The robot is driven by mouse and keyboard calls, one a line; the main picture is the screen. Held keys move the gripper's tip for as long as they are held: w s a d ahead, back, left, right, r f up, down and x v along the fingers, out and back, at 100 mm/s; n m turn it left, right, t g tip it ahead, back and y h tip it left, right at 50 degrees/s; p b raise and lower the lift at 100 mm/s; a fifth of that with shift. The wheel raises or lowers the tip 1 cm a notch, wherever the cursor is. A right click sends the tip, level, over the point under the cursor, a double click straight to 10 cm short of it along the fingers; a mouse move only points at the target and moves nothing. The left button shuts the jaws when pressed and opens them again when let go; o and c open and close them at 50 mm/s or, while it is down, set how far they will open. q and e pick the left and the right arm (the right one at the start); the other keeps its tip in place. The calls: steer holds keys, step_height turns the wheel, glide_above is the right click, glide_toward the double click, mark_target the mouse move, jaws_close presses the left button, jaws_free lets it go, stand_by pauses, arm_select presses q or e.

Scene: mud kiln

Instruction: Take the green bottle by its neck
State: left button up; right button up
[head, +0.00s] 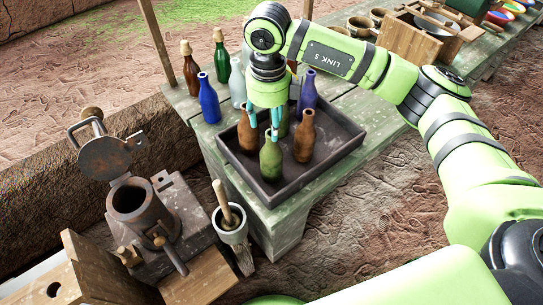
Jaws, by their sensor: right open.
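A green bottle (271,160) stands upright at the front of a dark tray (320,160) on the table. A second green bottle (284,124) stands behind it, partly hidden by my right gripper. My right gripper (265,122) points down over the tray with its blue-tipped fingers apart and empty. The fingertips show just above and around the top of the front green bottle's neck; I cannot tell whether they touch it. My left gripper is not in view.
Brown bottles (304,140) (248,132) stand close on both sides in the tray. A blue bottle (209,100), a purple bottle (308,92) and other bottles stand behind. A wooden box (408,40) is further back. A metal pot (138,205) and a mortar (230,222) are at left.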

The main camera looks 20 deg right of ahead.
mark_target(271, 156)
steer(key=f, duration=0.1)
steer(key=f+p, duration=0.2)
steer(key=shift+s+d+f, duration=0.25)
steer(key=shift+d+f, duration=0.05)
steer(key=shift+f, duration=0.45)
steer(key=shift+w, duration=0.1)
jaws_close()
